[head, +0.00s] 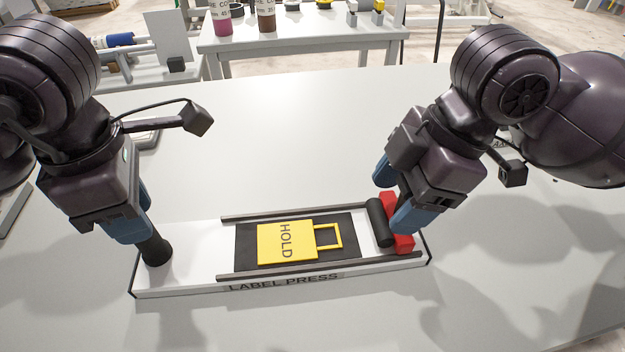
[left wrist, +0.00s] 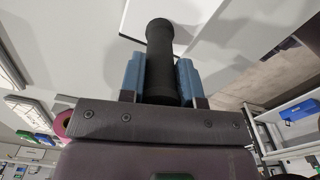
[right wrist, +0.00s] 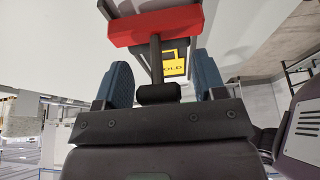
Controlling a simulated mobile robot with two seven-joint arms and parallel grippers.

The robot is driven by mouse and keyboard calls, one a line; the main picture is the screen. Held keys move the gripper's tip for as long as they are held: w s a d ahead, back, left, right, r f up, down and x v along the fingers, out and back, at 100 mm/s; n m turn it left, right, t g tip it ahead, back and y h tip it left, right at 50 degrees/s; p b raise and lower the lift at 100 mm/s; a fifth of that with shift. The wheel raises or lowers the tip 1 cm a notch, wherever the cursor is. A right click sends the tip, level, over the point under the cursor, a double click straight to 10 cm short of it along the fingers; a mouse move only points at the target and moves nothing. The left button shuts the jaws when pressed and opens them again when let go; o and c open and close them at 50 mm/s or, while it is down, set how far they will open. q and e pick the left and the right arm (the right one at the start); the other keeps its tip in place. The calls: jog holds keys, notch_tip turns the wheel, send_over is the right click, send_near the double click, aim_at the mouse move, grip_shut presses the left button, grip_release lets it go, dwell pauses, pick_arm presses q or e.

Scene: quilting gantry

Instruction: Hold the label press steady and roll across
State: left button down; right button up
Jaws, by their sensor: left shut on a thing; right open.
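The label press (head: 190,277) is a long white board with two dark rails, lying on the table. A yellow tag marked HOLD (head: 287,242) lies on its dark bed (head: 246,238) between the rails. My left gripper (head: 145,235) is shut on the black upright post (head: 156,250) at the press's left end; the post shows between the blue fingers in the left wrist view (left wrist: 160,60). A black roller (head: 379,222) and a red block (head: 402,243) sit at the right end. My right gripper (head: 392,195) is open there, its fingers either side of a dark stem (right wrist: 155,62) below the red part (right wrist: 155,26).
A second table (head: 300,38) further back carries bottles (head: 221,17) and small items.

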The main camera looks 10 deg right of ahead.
pick_arm(q)
jog(key=shift+s+f, duration=0.1)
jog(key=shift+f, duration=0.3)
pick_arm(e)
jog(key=shift+f, duration=0.25)
grip_shut()
jog(key=a, duration=1.5)
jog(key=shift+w, duration=0.4)
jog(key=shift+a, duration=0.25)
pick_arm(q)
jog(key=shift+d, duration=0.1)
pick_arm(e)
jog(key=shift+r, duration=0.1)
grip_release()
jog(key=shift+a, duration=0.1)
jog(key=v, duration=1.2)
